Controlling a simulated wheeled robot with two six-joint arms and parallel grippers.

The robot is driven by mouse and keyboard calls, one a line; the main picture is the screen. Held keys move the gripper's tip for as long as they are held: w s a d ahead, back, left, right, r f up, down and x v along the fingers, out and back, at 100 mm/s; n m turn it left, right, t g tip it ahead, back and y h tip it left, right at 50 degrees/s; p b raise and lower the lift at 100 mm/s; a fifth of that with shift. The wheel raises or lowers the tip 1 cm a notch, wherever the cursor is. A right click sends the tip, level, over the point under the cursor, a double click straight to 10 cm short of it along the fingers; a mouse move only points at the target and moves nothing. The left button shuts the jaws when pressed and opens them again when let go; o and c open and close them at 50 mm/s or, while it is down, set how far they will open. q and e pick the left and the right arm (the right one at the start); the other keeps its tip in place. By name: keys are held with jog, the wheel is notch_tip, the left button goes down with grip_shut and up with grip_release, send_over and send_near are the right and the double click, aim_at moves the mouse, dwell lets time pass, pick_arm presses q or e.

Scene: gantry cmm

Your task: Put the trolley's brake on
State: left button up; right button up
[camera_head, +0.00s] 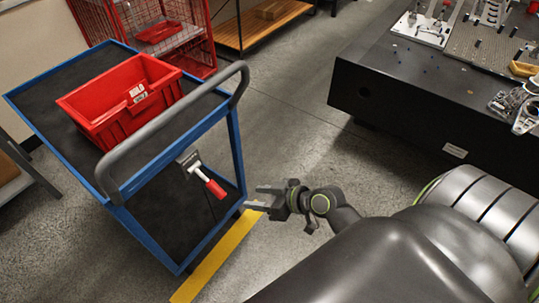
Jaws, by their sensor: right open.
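The trolley (128,207) stands at the left, with a blue frame, dark shelves and a grey push handle (180,125). A brake lever with a red grip (215,188) shows at its near end, below the handle. Its white arm slants down to the right from a grey plate (188,158). My right gripper (257,198) is open and empty, just right of the red grip in the picture, with its fingers pointing left toward it. A gap shows between them. My left gripper is out of view.
A red bin (95,120) sits on the trolley's top shelf. A yellow floor stripe (215,262) runs beside the trolley. A dark measuring table (420,105) with fixtures stands at the right. A red wire cage (195,30) and a wooden-topped bench (262,22) stand behind. The floor between is clear.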

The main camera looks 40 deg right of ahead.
jog(key=shift+v, duration=1.75)
jog(key=s+d+f+m+g+h, duration=0.1)
jog(key=s+d+f+m+h, duration=0.15)
jog(key=f, duration=0.55)
jog(key=s+d+f+m+g+h+p, duration=0.1)
jog(key=s+d+f+g+h, duration=0.2)
jog(key=f, duration=0.6)
jog(key=s+d+f+m+h, duration=0.15)
jog(key=d+f, duration=0.25)
jog(key=f, duration=0.4)
jog(key=s+a+f+g, duration=0.1)
jog(key=s+f, duration=0.4)
jog(key=s, duration=0.3)
jog(key=s+f+g+p, duration=0.1)
jog(key=s+f+g, duration=0.1)
jog(key=s+f, duration=0.3)
jog(key=s+a+f+g, duration=0.1)
jog(key=s+f, duration=0.3)
jog(key=s, duration=0.6)
jog(key=shift+s+a+f+g+h, duration=0.3)
jog(key=shift+s+a+f+g, duration=0.1)
jog(key=shift+g, duration=0.1)
